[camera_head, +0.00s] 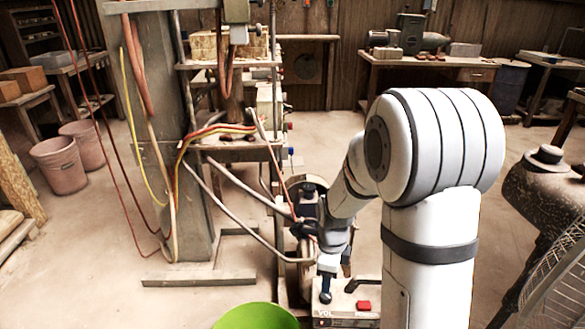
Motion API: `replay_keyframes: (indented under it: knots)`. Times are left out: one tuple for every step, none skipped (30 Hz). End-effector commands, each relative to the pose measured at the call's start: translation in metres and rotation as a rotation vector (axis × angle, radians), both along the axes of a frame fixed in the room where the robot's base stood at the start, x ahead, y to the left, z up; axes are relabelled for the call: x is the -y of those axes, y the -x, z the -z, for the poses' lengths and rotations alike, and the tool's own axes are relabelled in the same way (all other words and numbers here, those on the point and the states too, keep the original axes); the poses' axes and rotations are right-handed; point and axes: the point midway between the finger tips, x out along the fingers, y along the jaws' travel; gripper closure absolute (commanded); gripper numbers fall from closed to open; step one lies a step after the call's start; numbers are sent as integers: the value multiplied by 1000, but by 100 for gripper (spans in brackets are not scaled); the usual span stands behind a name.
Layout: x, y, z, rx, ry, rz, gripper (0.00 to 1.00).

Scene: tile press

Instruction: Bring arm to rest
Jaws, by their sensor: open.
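My white arm stands large at centre right of the head view and bends down and left. My gripper (335,283) hangs at the end of it, pointing down, open, with dark fingers. It is over or in front of a pale control box (345,318) with a red button (363,305); I cannot tell whether it touches it. Nothing shows between the fingers. The tile press (170,130) stands to the left, a tall grey frame with hoses. My arm hides part of the area behind it.
A green round container (255,318) sits at the bottom edge. Two pink buckets (58,165) stand at left. A workbench (430,62) is at the back right. A dark rounded machine (548,190) and a wire guard (560,290) are at right. Floor is open left and behind my arm.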

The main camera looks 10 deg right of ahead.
Motion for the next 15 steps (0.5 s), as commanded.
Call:
replay_keyframes:
  knots:
    - [0,1,-9,5,0,-19,48]
    - [0,2,-16,9,0,-42,48]
    - [0,4,-29,16,0,-83,48]
    - [1,7,-41,22,1,-124,48]
    - [1,10,-54,28,3,-173,48]
    - [1,15,-74,38,4,-251,48]
    - [2,19,-90,46,7,-316,48]
    - [2,24,-106,55,10,-384,48]
    - [2,32,-127,65,15,-480,48]
    - [3,37,-143,73,20,-552,48]
    - [3,43,-158,80,26,-626,48]
    - [3,51,-177,90,34,-722,48]
    - [4,57,-191,97,41,-794,48]
    - [4,63,-205,103,47,-867,48]
    - [4,71,-224,113,59,-963,48]
